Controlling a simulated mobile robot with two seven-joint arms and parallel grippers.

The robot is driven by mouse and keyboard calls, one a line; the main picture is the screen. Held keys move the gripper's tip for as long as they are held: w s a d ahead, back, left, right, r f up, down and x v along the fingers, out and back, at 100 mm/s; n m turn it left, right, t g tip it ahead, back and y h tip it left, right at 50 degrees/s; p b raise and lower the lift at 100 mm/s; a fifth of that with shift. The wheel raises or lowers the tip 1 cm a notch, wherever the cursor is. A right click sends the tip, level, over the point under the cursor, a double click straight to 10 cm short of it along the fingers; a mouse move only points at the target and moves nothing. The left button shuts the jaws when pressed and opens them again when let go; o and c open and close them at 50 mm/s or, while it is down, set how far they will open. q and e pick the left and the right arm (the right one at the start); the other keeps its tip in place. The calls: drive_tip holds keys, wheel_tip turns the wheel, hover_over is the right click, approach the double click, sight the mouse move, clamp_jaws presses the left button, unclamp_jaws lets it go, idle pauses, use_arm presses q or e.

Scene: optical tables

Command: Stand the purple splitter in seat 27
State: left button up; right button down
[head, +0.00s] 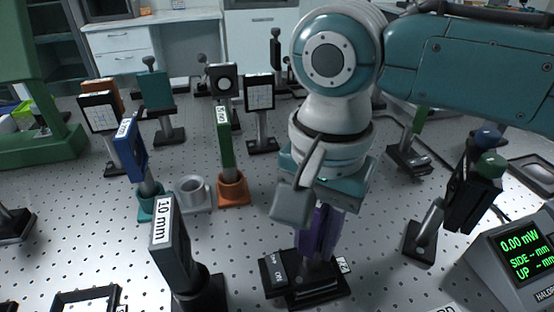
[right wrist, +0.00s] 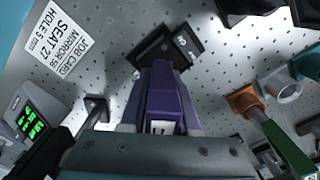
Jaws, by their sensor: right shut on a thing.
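My right gripper (head: 314,206) points down in the head view and is shut on the purple splitter (head: 318,234). The splitter is upright, directly above or at a black base (head: 285,288) with small white labels. In the right wrist view the purple splitter (right wrist: 165,95) sticks out from the gripper (right wrist: 160,145) toward a black base (right wrist: 168,50). I cannot tell whether the splitter's foot is in the base. A card (right wrist: 60,38) in the right wrist view reads "JOB CARD" and "SEAT 27". My left gripper is not in view.
A black "10 mm" plate (head: 172,240) stands close to the left of the base. A green upright plate (head: 224,140) in an orange cup and a blue one (head: 132,150) stand farther left. A tilted black mount (head: 468,195) and a power meter (head: 520,255) stand to the right.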

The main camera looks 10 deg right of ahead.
drive_tip(key=shift+f, duration=0.1)
drive_tip(key=c, duration=0.6)
unclamp_jaws()
drive_tip(key=shift+c, duration=0.2)
wheel_tip(320, 180, up, 12)
drive_tip(key=shift+r+p, duration=0.15)
drive_tip(key=shift+p, duration=0.95)
